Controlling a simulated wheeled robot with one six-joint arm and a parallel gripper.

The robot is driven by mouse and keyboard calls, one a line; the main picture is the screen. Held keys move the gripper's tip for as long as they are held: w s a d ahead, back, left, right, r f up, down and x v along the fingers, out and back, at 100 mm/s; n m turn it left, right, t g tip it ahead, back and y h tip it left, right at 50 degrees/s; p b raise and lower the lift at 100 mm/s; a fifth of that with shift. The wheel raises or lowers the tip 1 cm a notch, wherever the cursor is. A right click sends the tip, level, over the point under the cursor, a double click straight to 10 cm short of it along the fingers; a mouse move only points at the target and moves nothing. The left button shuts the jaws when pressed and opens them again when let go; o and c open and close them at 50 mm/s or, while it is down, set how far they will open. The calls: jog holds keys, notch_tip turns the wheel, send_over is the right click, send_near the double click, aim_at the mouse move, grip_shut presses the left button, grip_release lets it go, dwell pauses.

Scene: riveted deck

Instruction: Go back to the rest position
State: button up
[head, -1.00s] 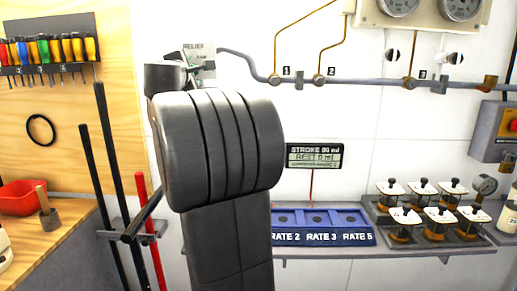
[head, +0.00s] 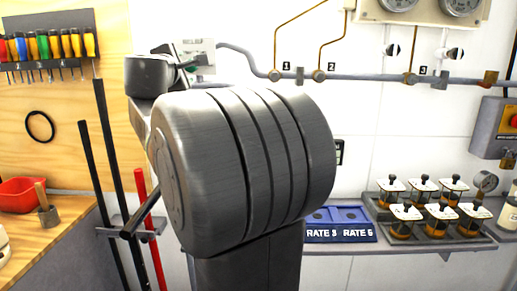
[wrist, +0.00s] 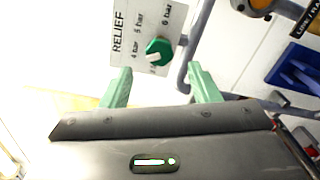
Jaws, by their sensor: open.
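My gripper (wrist: 160,88) is open in the wrist view, its two pale green fingers apart with nothing between them. Beyond the fingers is a green relief knob (wrist: 158,52) with a white pointer mark, on a white plate (wrist: 125,35) lettered RELIEF with bar values. The knob is apart from the fingers. In the head view my arm fills the middle and hides most of the gripper. Part of the relief plate (head: 199,50) shows behind my wrist at the upper middle.
A grey pipe (head: 370,80) runs along the white wall. A blue RATE tray (head: 340,236) stands on a shelf, partly hidden by my arm. Several white-topped valves (head: 440,212) stand right of it. Dark bars (head: 108,170), a red bar (head: 151,215) and a red bowl (head: 22,194) are left.

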aim_at(190, 67)
jog(key=s, duration=0.7)
jog(key=w+p, duration=0.1)
jog(key=w, duration=1.3)
jog(key=shift+d+r+p, duration=0.1)
jog(key=shift+d+p, duration=0.05)
jog(key=shift+p, duration=0.15)
jog(key=shift+w, duration=0.3)
jog(key=shift+f+m+b, duration=0.2)
jog(key=shift+m+b, duration=0.1)
jog(key=shift+m, duration=0.4)
jog(key=shift+s+r+m, duration=0.1)
jog(key=shift+s+m, duration=0.05)
jog(key=shift+m, duration=0.75)
jog(key=m+b, duration=0.1)
jog(key=m, duration=0.4)
jog(key=shift+m, duration=0.4)
jog(key=m, duration=0.5)
jog(key=shift+r+p, duration=0.1)
jog(key=shift+p, duration=0.25)
jog(key=shift+m+p, duration=0.6)
jog(key=shift+m, duration=1.4)
